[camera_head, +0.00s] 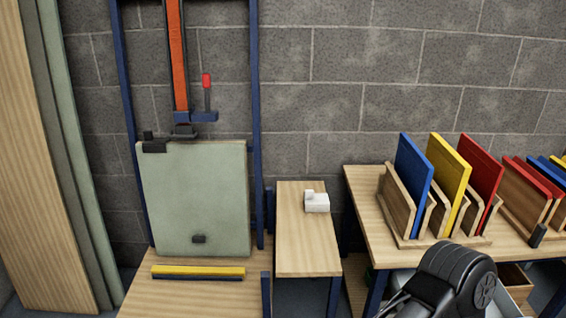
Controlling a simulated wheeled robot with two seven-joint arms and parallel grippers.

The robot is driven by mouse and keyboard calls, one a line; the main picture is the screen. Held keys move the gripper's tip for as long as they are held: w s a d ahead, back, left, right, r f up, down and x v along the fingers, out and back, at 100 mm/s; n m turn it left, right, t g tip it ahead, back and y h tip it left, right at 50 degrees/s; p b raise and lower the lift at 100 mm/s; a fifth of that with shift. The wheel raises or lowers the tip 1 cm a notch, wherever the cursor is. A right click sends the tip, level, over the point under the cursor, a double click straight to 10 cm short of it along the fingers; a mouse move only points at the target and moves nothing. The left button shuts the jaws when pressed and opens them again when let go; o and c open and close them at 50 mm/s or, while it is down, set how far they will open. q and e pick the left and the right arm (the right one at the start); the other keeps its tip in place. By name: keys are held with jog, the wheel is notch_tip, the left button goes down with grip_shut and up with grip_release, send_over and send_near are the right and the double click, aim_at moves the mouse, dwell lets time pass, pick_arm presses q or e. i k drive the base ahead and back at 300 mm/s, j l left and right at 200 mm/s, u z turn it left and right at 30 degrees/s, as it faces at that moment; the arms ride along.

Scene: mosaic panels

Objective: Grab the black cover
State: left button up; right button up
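I cannot tell for sure which black piece is the cover. A black block (153,146) sits on the top left corner of a pale green panel (190,195). Another small black piece (538,235) stands tilted at the front of the right-hand rack on the right table. A black arm part of mine rises at the bottom right, in front of the right table. Neither gripper shows in the head view.
A wooden rack (412,240) holds blue, yellow and red panels on the right table (362,193). A white block (317,203) sits on a narrow wooden table (305,250). A yellow strip (198,271) lies below the green panel. Tall boards (45,170) lean at left.

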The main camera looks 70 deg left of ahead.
aim_at(151, 144)
jog(key=u, duration=3.25)
jog(key=i+j+z, duration=0.1)
jog(key=z, duration=0.3)
jog(key=i+j+z, duration=0.15)
jog(key=z, duration=0.2)
jog(key=i+j+z, duration=0.15)
jog(key=z, duration=0.25)
jog(key=i+j, duration=0.15)
jog(key=j, duration=0.2)
jog(key=i+j+z, duration=0.1)
jog(key=j, duration=0.2)
jog(key=i+j+z, duration=0.1)
jog(key=j, duration=0.25)
jog(key=i+j, duration=0.25)
jog(key=j, duration=0.15)
jog(key=i+j+z, duration=0.1)
jog(key=j, duration=0.25)
